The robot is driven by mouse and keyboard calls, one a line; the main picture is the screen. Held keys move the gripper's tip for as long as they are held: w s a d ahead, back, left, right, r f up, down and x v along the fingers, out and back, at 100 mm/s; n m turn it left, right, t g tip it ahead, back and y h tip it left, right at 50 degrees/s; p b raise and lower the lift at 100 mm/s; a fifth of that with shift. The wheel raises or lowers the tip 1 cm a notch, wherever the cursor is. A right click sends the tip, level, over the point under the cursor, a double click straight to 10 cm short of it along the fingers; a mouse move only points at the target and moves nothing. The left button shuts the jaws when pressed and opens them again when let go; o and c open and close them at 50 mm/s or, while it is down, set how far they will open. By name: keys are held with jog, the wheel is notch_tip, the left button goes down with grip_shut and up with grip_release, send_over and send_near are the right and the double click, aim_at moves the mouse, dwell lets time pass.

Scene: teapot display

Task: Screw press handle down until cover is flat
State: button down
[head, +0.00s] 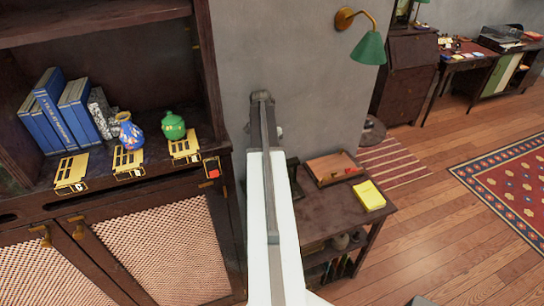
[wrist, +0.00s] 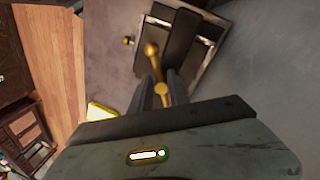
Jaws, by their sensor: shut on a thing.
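In the wrist view, a brass handle with round knobs (wrist: 152,50) runs between the two dark fingers of my gripper (wrist: 163,82). My gripper is shut on this handle. Beyond it, a dark flat piece (wrist: 186,38) lies within a pale metal-edged frame (wrist: 211,55), seemingly the press. I cannot tell whether the dark piece is the cover, or whether it lies flat. In the head view, my arm hides the gripper and the handle. A dark edge (head: 293,176) shows just right of my arm on the side table (head: 325,213).
The side table also holds a wooden tray (head: 333,168) and a yellow pad (head: 369,196). Left of my arm stands a cabinet (head: 120,195) with blue books (head: 50,112), a blue vase (head: 130,132) and a green vase (head: 173,127). A green lamp (head: 369,48) juts from the wall. Floor is open at right.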

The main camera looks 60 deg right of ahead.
jog(key=m, duration=0.3)
jog(key=w+m+y, duration=0.1)
jog(key=m, duration=0.1)
jog(key=shift+d+m, duration=0.3)
jog(key=m, duration=0.4)
jog(key=m+t, duration=0.1)
jog(key=m, duration=0.1)
jog(key=shift+w+d+y, duration=0.1)
jog(key=shift+d+y, duration=0.2)
jog(key=shift+y, duration=0.1)
jog(key=shift+m, duration=0.4)
jog(key=c, duration=1.3)
grip_release()
